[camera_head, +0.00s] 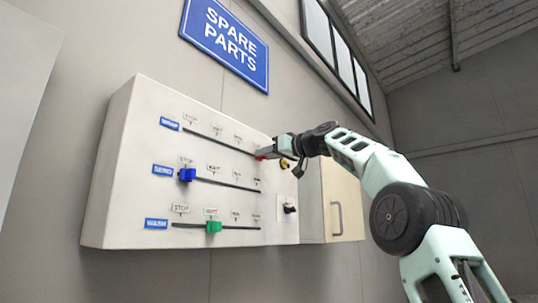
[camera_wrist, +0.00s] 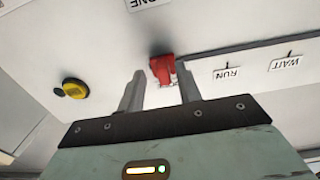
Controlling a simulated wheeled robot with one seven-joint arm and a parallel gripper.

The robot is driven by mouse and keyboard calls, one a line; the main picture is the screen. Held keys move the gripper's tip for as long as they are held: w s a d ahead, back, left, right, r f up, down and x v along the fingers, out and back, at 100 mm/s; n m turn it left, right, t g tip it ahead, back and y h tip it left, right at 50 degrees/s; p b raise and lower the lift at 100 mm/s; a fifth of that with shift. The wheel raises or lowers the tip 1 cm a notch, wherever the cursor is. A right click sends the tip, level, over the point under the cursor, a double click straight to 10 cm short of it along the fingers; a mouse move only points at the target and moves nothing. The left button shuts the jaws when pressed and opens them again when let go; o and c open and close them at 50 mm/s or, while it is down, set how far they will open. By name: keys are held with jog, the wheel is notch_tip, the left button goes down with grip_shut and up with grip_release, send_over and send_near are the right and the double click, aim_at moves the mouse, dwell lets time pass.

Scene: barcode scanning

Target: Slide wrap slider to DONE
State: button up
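The wall panel (camera_head: 130,165) carries three horizontal slider tracks. The top one has a blue WRAP label (camera_head: 169,123). Its red slider knob (camera_head: 262,155) is at the right end of the track, beyond the RUN label. It also shows in the wrist view (camera_wrist: 163,68), at the track's end. My gripper (camera_head: 268,152) is at the knob, coming from the right. In the wrist view my gripper's fingers (camera_wrist: 160,82) are apart, with the knob between or just beyond their tips and gaps beside it.
Below are a blue knob (camera_head: 187,175) on the second row and a green knob (camera_head: 213,227) on the WASH row. A yellow button (camera_wrist: 75,89) and a black rotary switch (camera_head: 290,209) are nearby. A beige cabinet (camera_head: 340,200) adjoins the panel on the right.

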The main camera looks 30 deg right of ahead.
jog(key=shift+s, duration=0.1)
jog(key=b+v, duration=0.7)
jog(key=v, duration=1)
jog(key=shift+s, duration=0.15)
